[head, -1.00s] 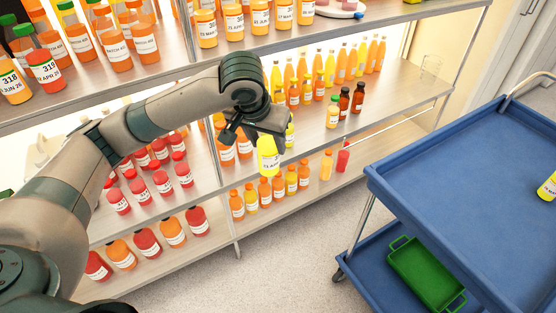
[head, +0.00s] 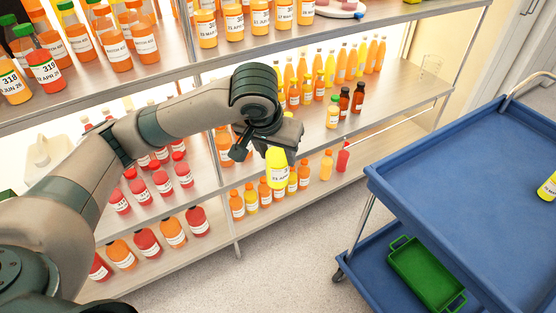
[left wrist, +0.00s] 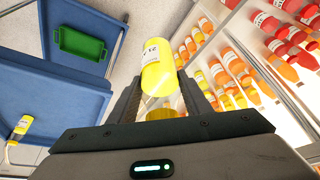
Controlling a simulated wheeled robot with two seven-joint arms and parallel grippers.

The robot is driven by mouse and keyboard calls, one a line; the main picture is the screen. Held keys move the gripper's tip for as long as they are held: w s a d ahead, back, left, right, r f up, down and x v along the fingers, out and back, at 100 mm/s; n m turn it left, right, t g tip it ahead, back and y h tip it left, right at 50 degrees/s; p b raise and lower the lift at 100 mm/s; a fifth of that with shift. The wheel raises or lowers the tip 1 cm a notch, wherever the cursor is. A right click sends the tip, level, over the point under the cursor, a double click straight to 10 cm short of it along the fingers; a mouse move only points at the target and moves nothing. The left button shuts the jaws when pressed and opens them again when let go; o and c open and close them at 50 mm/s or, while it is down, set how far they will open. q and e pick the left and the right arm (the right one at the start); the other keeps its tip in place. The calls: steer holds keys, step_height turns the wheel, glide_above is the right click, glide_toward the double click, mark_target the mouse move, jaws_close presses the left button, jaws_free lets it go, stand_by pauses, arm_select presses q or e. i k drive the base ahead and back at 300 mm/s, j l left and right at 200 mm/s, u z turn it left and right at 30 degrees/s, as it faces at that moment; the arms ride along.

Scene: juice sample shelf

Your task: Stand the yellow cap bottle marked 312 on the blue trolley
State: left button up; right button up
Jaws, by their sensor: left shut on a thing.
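My left gripper (head: 284,142) is shut on a yellow bottle (head: 277,168) with a white label, held in the air in front of the shelf. In the left wrist view the held bottle (left wrist: 157,72) sits between the two fingers, its label partly readable with "12" at the end. The blue trolley (head: 470,165) stands at the right, apart from the gripper; its top (left wrist: 35,100) also shows at the left of the left wrist view. My right gripper is not in view.
Another yellow bottle (head: 548,187) is on the trolley top near the right edge. A green tray (head: 425,272) lies on the trolley's lower deck. Shelves (head: 210,178) hold many red, orange and yellow bottles. Between shelf and trolley is open floor (head: 275,250).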

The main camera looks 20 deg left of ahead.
mark_target(520, 220)
steer(key=i+l, duration=0.3)
steer(key=i, duration=0.2)
steer(key=i+l, duration=0.3)
steer(key=i, duration=0.15)
steer(key=z, duration=1.65)
